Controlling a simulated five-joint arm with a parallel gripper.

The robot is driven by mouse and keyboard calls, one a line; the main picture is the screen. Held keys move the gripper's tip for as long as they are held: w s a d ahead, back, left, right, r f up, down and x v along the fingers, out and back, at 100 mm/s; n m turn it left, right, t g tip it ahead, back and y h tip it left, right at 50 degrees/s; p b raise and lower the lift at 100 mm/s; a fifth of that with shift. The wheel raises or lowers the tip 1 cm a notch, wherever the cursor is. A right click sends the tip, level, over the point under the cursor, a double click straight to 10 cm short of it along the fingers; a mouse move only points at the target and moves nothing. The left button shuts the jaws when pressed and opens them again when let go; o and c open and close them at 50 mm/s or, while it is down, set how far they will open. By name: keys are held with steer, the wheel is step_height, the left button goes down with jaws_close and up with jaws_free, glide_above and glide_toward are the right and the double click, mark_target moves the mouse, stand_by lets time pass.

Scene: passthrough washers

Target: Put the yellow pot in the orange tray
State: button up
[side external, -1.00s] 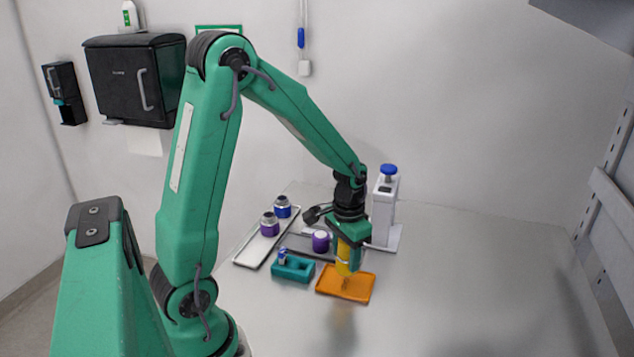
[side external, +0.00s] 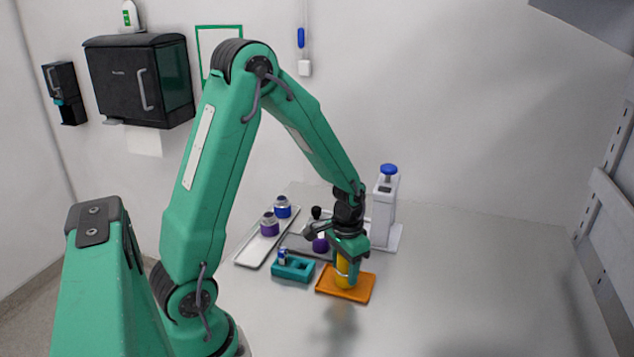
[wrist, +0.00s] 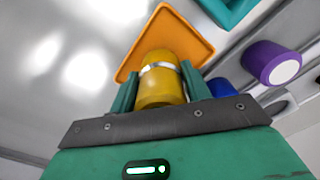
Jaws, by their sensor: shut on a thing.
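The yellow pot (side external: 345,272) has a pale band around it, clearest in the wrist view (wrist: 161,85). My gripper (side external: 347,268) is shut on the pot, with a green finger on each side of it in the wrist view (wrist: 160,88). The orange tray (side external: 361,292) lies flat on the bench directly below the pot. It also shows behind the pot in the wrist view (wrist: 181,38). The pot is upright and low over the tray; I cannot tell whether its base touches the tray.
A purple pot (side external: 320,245) is just behind my gripper. A long pale tray (side external: 254,250) holds a purple pot (side external: 269,224) and a blue pot (side external: 282,207). A white dispenser (side external: 383,212) stands behind. The bench at right is clear.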

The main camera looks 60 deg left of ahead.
steer(key=shift+f, duration=0.15)
steer(key=o, duration=1.1)
step_height(320, 180, up, 12)
steer(key=shift+r, duration=0.2)
stand_by(0.5)
